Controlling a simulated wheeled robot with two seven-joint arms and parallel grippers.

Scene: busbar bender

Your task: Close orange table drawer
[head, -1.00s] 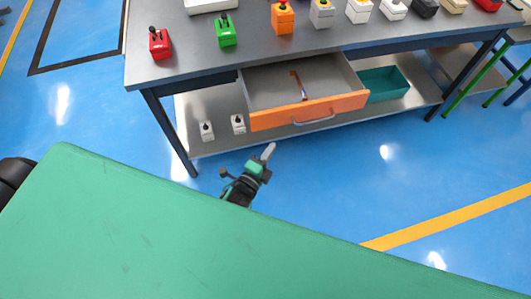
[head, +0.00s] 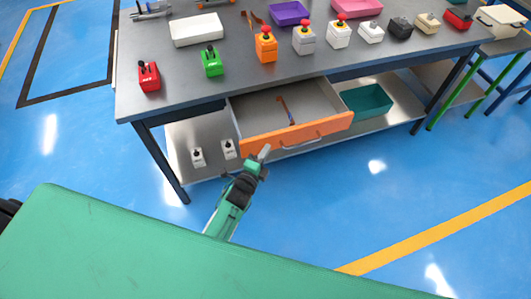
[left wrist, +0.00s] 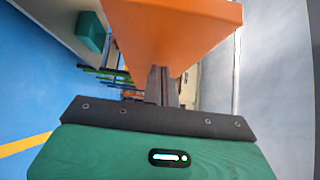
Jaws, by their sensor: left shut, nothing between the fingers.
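The orange-fronted table drawer (head: 326,128) is pulled open under the grey workbench. Its inside shows, with a thin reddish-brown and blue item (head: 285,108) lying in it. A grey bar handle (head: 302,143) runs across the lower front. My left gripper (head: 265,152) is shut and empty, just in front of the drawer front toward its left end, left of the handle. In the left wrist view the shut fingers (left wrist: 160,86) point at the orange front (left wrist: 175,28), which is very close. I cannot tell whether they touch it. My right gripper is out of view.
The grey workbench (head: 180,88) holds red, green, orange and other control boxes, a white tray (head: 197,29) and a purple bin (head: 290,12). A teal bin (head: 367,100) and two small switch boxes sit on the lower shelf (head: 190,135). Blue floor in front is clear.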

